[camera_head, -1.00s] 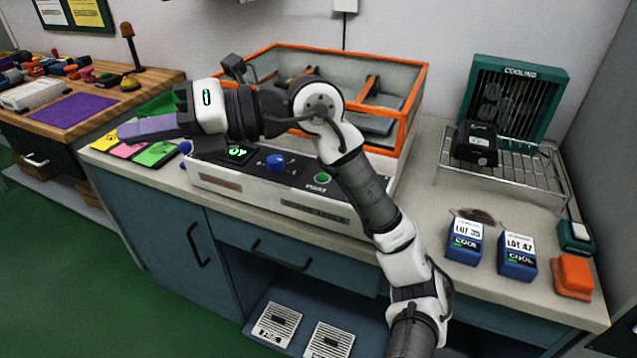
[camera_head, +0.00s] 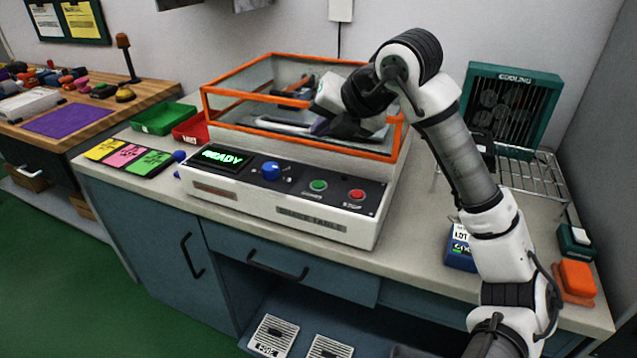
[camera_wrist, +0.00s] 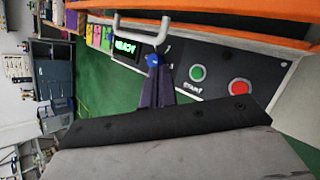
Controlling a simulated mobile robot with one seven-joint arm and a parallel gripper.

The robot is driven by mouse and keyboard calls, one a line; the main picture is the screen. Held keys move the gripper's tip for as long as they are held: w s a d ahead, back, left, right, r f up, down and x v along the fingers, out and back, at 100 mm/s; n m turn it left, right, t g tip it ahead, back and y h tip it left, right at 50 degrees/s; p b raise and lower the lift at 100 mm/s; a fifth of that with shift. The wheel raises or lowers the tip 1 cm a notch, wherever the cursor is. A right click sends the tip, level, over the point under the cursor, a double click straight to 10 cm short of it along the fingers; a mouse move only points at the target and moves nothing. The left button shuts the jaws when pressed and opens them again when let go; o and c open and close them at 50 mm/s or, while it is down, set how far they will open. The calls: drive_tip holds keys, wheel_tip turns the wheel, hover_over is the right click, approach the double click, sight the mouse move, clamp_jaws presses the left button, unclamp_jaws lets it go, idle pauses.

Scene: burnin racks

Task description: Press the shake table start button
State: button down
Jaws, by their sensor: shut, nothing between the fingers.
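The shake table (camera_head: 205,192) is a white console with a sloped black panel below an orange-framed clear enclosure. Its green start button (camera_head: 318,185) sits on the panel, left of the red stop button (camera_head: 356,194). Both buttons are uncovered. The wrist view shows the start button (camera_wrist: 197,73) and the stop button (camera_wrist: 239,88) right of my fingers. My gripper (camera_head: 320,125) is shut and empty, in front of the orange frame and above the start button in the picture, apart from it. Its purple-grey fingers (camera_wrist: 157,92) point toward the panel near the blue knob.
The display (camera_head: 222,158) reads READY, and a blue knob (camera_head: 271,170) stands beside it. The enclosure's orange frame (camera_head: 290,143) rises behind the panel. A cooling rack (camera_head: 535,180), a blue lot box (camera_head: 460,262) and an orange block (camera_head: 575,279) are at the right.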

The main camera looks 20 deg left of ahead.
sight(322, 186)
drive_tip(key=shift+f, duration=0.1)
wheel_tip(322, 186, down, 9)
drive_tip(key=b, duration=0.6)
idle(1.8)
drive_tip(key=shift+f+b, duration=0.2)
drive_tip(key=shift+b, duration=0.3)
drive_tip(key=shift+f+b, duration=0.4)
drive_tip(key=shift+f, duration=0.05)
idle(0.4)
drive_tip(key=shift+r, duration=0.1)
drive_tip(key=shift+r+p, duration=0.55)
drive_tip(key=shift+r, duration=0.2)
